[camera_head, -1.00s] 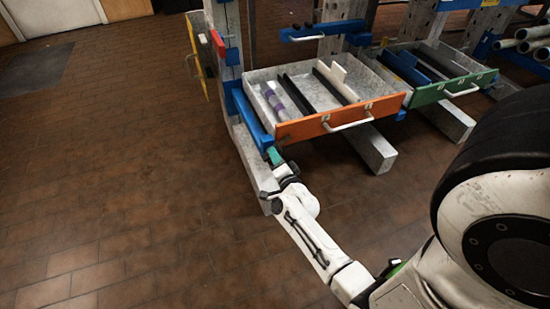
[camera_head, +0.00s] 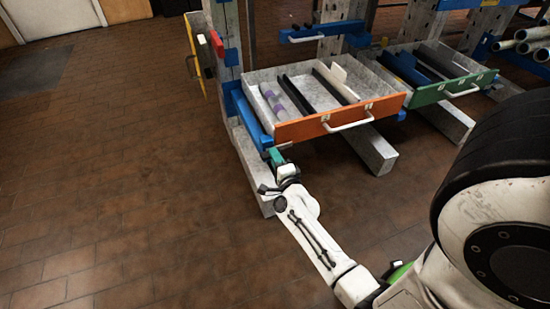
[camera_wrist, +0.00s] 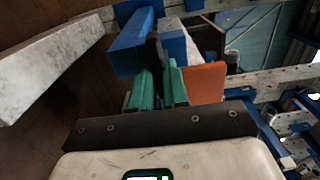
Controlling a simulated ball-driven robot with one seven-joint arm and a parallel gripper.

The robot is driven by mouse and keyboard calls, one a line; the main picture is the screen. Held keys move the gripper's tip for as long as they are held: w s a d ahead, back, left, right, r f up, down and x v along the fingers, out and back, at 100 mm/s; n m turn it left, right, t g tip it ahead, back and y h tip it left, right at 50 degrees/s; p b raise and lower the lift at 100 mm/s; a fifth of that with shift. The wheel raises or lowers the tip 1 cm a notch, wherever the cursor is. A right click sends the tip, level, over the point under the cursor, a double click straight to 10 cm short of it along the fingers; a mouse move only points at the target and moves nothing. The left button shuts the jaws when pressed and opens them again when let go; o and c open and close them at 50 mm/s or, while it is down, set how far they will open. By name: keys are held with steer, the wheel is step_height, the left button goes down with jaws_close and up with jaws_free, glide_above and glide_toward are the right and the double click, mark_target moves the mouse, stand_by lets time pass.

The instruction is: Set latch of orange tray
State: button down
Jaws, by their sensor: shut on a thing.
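The orange tray (camera_head: 335,122) is a grey metal drawer with an orange front and a white handle. It sits on the rack, and its orange front also shows in the wrist view (camera_wrist: 206,82). The dark latch lever (camera_wrist: 155,52) stands beside the blue rail end (camera_wrist: 130,47), left of the orange front. My gripper (camera_wrist: 158,86) has teal fingers shut on this dark lever. In the head view my gripper (camera_head: 275,156) is at the front end of the blue rail, below the tray's left corner. The latch itself is hidden there.
The orange tray holds dark bars and purple-banded cylinders (camera_head: 272,98). A green-fronted tray (camera_head: 455,88) is to its right. A grey beam (camera_head: 370,150) juts out below. A yellow and red part (camera_head: 200,55) is on the left post. The floor at left is clear.

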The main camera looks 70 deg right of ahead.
steer(key=shift+d+r, duration=0.15)
steer(key=c, duration=1.1)
jaws_free()
steer(key=shift+d, duration=0.1)
steer(key=shift+p+v, duration=1.55)
steer(key=shift+v, duration=3.9)
